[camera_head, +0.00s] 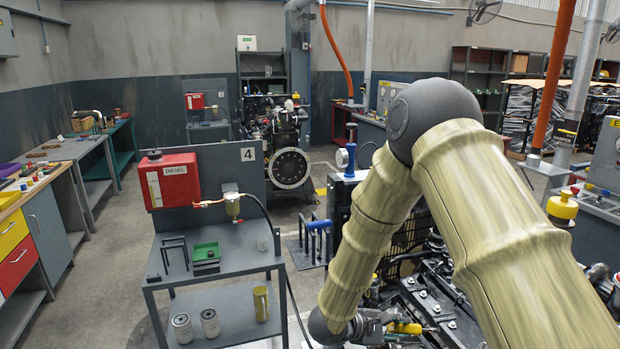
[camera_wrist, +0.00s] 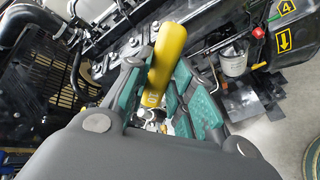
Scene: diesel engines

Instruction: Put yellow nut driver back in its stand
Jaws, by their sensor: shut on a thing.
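The yellow nut driver (camera_head: 405,328) shows as a yellow handle over the engine at the lower middle of the head view. In the wrist view its yellow handle (camera_wrist: 166,58) stands between the teal fingers of my gripper (camera_wrist: 160,88). My gripper (camera_head: 378,325) is shut on it, low in the head view. The driver's shaft is mostly hidden. A small black frame stand (camera_head: 175,248) sits on the grey cart, left of my gripper. A dark rack with a blue-handled tool (camera_head: 319,225) stands behind the cart's right side. I cannot tell which one is the driver's stand.
The grey cart (camera_head: 235,268) also carries a green tray (camera_head: 206,253). Filters (camera_head: 182,327) stand on its lower shelf. A red diesel tank (camera_head: 173,181) is mounted behind it. The engine (camera_head: 440,305) lies below my arm. Bare top remains near the cart's front edge.

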